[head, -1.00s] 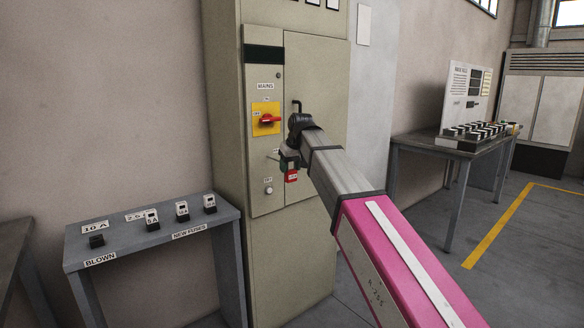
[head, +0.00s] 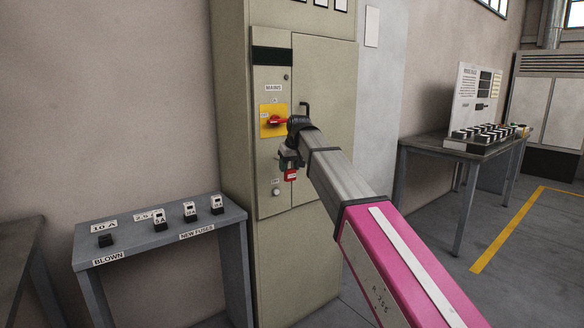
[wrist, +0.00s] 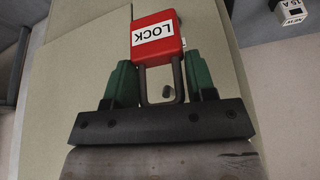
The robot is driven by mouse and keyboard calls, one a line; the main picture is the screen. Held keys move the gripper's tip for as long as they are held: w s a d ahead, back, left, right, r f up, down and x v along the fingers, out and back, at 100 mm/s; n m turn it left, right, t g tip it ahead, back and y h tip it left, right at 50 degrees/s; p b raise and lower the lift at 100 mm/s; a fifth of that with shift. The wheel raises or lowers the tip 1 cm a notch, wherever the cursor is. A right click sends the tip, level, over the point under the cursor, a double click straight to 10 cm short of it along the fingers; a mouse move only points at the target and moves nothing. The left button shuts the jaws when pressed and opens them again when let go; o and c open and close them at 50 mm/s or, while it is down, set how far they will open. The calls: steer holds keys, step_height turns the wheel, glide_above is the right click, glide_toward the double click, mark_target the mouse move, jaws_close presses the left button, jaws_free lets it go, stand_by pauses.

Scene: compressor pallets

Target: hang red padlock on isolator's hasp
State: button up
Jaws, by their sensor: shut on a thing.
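The red padlock (head: 290,175) with its white label hangs below my gripper (head: 289,158) in front of the grey-green cabinet. In the wrist view the padlock (wrist: 157,38) reads LOCK, and its grey shackle points toward the palm between the green fingers of my gripper (wrist: 160,78). My gripper is shut on the padlock. The isolator (head: 272,121) is a yellow plate with a red handle lying roughly level, under a MAINS label. My gripper is below and to the right of it, and the wrist is close to the handle's right end. I cannot make out the hasp.
A grey bench (head: 160,238) with several fuses is at the left. Another table (head: 440,146) with a board stands at the right. The floor between is clear.

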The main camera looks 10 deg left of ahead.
steer(key=shift+w+a, duration=0.9)
steer(key=shift+a, duration=0.15)
steer(key=shift+w+a+f, duration=0.35)
steer(key=shift+a+f, duration=0.05)
steer(key=shift+f, duration=0.05)
steer(key=o, duration=1.1)
